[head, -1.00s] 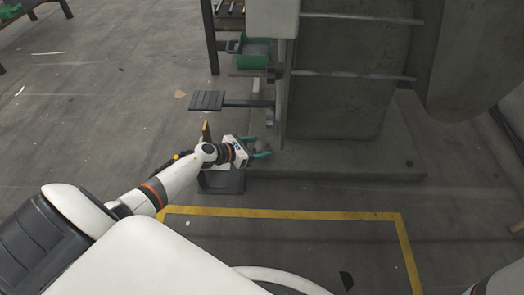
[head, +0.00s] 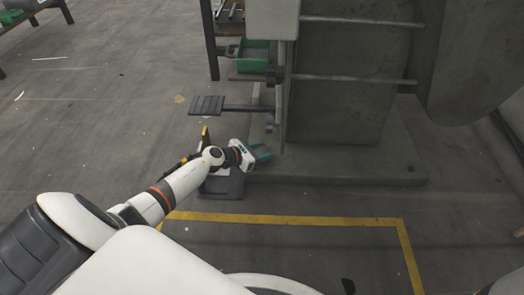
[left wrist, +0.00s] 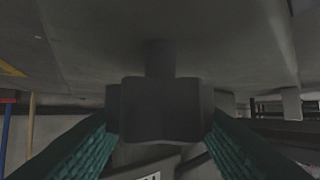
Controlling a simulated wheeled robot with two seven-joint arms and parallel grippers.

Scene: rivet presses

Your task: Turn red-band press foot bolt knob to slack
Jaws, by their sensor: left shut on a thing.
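A dark, blocky knob (left wrist: 160,108) hangs on a short stem under a grey surface, in the middle of the left wrist view. My left gripper (head: 262,152) is low beside the press base (head: 350,170), and its teal fingers are shut on the knob from both sides. In the head view the knob is hidden or too small to tell at the fingers. No red band shows on the press (head: 345,90). My right gripper is out of view.
A black foot pedal (head: 207,105) sticks out left of the press, above my left gripper. A dark block (head: 222,185) stands on the floor under my left wrist. A green bin (head: 253,53) sits behind.

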